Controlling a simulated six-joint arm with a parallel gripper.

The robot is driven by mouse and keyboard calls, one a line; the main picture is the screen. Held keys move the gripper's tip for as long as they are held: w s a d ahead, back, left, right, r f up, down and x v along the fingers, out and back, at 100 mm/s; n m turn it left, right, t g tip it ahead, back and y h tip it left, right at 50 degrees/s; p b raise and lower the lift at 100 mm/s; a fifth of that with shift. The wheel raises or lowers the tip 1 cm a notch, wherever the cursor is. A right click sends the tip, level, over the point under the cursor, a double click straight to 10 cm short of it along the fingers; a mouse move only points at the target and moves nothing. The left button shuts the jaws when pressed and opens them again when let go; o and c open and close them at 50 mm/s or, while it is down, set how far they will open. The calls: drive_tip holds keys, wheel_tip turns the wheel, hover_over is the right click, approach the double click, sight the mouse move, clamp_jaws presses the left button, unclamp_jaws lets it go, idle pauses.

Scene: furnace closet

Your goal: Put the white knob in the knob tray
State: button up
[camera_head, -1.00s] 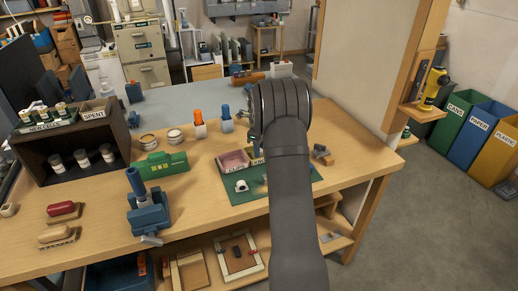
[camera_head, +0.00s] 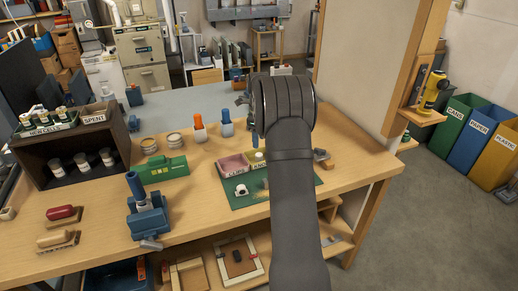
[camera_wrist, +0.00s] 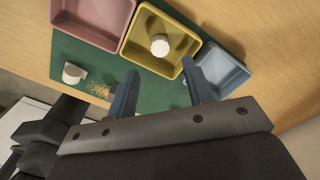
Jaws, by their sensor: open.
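The white knob (camera_wrist: 160,45), round and ribbed, is inside the yellow tray (camera_wrist: 187,74) in the wrist view. The yellow tray also shows in the head view (camera_head: 251,166), partly behind my arm; its label is only partly visible. My gripper (camera_wrist: 160,85) is open and empty, its two blue-grey fingers apart on the near side of the yellow tray. The knob shows beyond the gap between them, clear of both fingers.
A pink tray (camera_wrist: 88,28) and a blue tray (camera_wrist: 233,74) flank the yellow one on a green mat (camera_wrist: 70,49). A white cup-like piece (camera_wrist: 74,72) lies on the mat beside tan crumbs (camera_wrist: 99,90). A green box (camera_head: 163,170) and blue vise (camera_head: 148,220) stand left.

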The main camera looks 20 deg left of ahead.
wheel_tip(320, 180, up, 5)
drive_tip(key=shift+f, duration=0.1)
idle(0.4)
drive_tip(key=shift+f, duration=4.15)
drive_tip(key=shift+f, duration=0.1)
